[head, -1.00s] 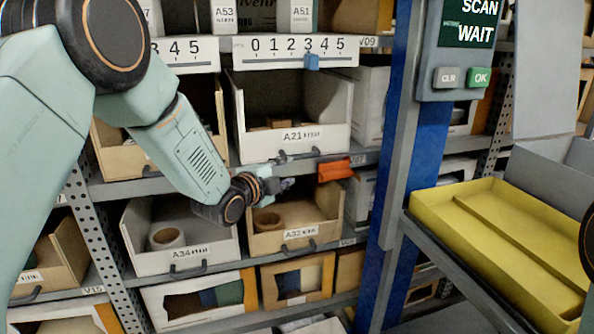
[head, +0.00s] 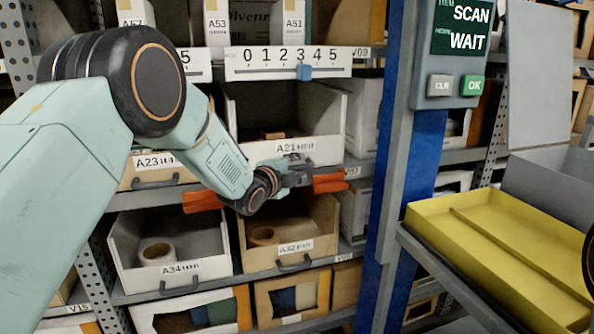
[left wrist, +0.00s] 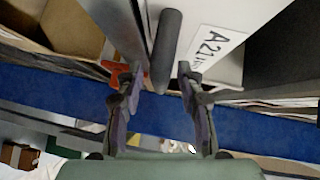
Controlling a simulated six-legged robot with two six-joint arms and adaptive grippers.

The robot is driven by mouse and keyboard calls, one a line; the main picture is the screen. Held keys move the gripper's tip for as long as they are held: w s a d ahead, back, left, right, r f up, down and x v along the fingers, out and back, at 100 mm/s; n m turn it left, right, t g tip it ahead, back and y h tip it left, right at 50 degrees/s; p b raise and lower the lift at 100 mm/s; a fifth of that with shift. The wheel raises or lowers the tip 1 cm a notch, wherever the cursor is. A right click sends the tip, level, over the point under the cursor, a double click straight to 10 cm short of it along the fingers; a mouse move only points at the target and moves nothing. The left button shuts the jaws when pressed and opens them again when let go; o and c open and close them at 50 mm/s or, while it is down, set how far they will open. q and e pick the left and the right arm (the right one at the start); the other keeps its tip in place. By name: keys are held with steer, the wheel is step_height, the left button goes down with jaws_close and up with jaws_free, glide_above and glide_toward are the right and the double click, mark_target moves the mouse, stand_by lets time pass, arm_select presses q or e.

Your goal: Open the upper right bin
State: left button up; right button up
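The upper right bin, labelled A21 (head: 322,146), is a white open-fronted bin on the upper shelf with small brown items inside. It sits back in its place on the shelf. My left gripper (head: 308,172) is in front of its lower face and covers its handle in the head view. In the left wrist view, the dark bar handle (left wrist: 168,45) lies between the two spread fingers of my left gripper (left wrist: 158,80), beside the A21 label. The fingers show gaps on both sides of the handle.
Bins A34 (head: 190,268) and A32 (head: 270,263) stand below, each with a tape roll. Bin A23 (head: 145,182) is partly behind my arm. Orange tags (head: 330,182) mark the shelf edge. A blue post (head: 425,160) and yellow tray (head: 440,222) stand right.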

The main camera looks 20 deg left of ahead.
arm_select(q)
steer(key=shift+d+r, duration=0.1)
steer(key=c, duration=0.5)
jaws_close()
